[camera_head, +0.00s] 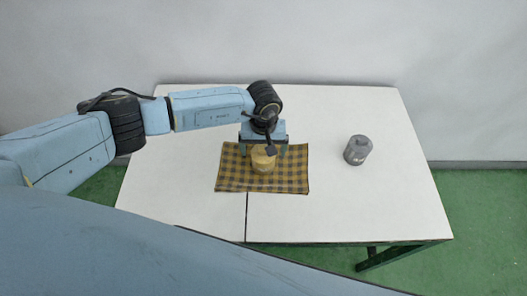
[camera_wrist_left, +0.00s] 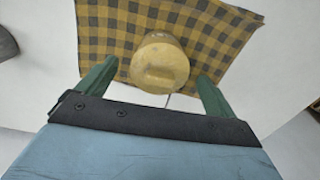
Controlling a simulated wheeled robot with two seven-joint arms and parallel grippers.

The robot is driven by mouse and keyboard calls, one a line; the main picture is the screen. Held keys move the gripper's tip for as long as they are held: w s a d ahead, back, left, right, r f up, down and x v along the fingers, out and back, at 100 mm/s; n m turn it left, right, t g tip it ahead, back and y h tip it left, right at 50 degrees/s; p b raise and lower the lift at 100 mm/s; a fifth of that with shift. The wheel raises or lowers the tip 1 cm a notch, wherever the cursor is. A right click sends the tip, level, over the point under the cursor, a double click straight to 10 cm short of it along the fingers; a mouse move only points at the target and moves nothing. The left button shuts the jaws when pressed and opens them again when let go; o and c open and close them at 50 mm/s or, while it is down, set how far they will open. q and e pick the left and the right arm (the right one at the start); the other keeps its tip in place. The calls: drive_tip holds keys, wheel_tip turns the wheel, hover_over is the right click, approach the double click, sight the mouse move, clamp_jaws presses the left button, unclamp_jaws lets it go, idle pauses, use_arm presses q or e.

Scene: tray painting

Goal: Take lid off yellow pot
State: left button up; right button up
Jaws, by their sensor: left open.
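The yellow pot (camera_head: 262,166) stands upright on a checked yellow and dark mat (camera_head: 233,180). In the left wrist view the pot (camera_wrist_left: 159,64) shows from above, its round lid on top with a raised bar (camera_wrist_left: 156,76) across it. My left gripper (camera_head: 264,150) is above the mat at the pot, its wrist hiding part of the pot in the head view. In the left wrist view its two green fingers (camera_wrist_left: 154,80) are spread wide, one on each side of the pot, with gaps. It holds nothing. My right gripper is not in view.
A grey pot (camera_head: 357,150) stands on the white table (camera_head: 340,205) right of the mat. A grey object (camera_wrist_left: 6,44) also shows at the left edge of the left wrist view. The table is otherwise clear.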

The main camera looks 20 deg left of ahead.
use_arm(q)
drive_tip(key=c, duration=1.1)
drive_tip(key=shift+r, duration=0.15)
